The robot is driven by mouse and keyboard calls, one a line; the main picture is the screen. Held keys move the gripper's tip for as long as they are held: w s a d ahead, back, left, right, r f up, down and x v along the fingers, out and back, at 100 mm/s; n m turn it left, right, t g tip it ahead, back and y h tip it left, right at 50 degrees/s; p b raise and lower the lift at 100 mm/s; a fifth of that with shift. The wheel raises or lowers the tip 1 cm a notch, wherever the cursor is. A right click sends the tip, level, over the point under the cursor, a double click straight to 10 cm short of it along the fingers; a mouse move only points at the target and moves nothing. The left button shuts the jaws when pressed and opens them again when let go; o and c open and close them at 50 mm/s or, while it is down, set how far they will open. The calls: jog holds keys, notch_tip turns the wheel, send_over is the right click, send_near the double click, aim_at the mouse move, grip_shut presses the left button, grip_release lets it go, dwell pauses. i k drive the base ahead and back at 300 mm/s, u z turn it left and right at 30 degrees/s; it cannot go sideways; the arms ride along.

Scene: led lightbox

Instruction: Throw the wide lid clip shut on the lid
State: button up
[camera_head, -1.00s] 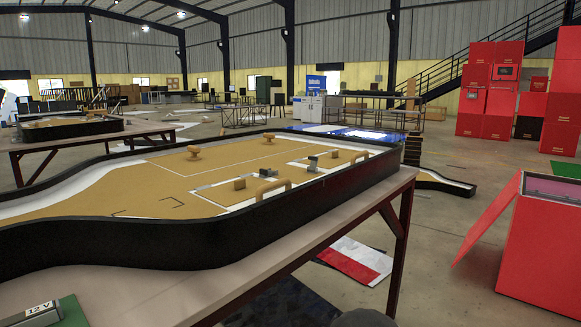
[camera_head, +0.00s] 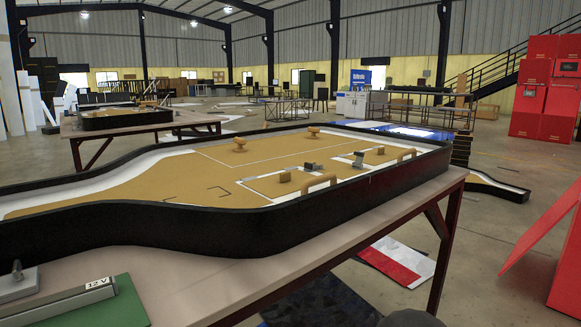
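A large guitar-shaped lightbox with a black rim (camera_head: 170,232) and a tan face (camera_head: 150,183) lies on a table in front of me. On its right part are two tan lid panels edged in white, the nearer one (camera_head: 262,187) and the farther one (camera_head: 385,153), each with a bow handle. A small dark and grey metal clip (camera_head: 313,167) sits by the nearer panel, and a similar clip (camera_head: 358,159) sits by the farther one. I cannot tell which is the wide lid clip or whether either is shut. My gripper is not in view.
A green board with a grey bar marked 12 V (camera_head: 97,284) lies at the table's near left. A red box with a tilted flap (camera_head: 540,235) stands at the right.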

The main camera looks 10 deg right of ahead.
aim_at(358, 159)
jog(key=u, duration=0.4)
jog(key=k, duration=1.05)
jog(key=z, duration=0.8)
jog(key=i, duration=1.35)
jog(key=u, duration=0.2)
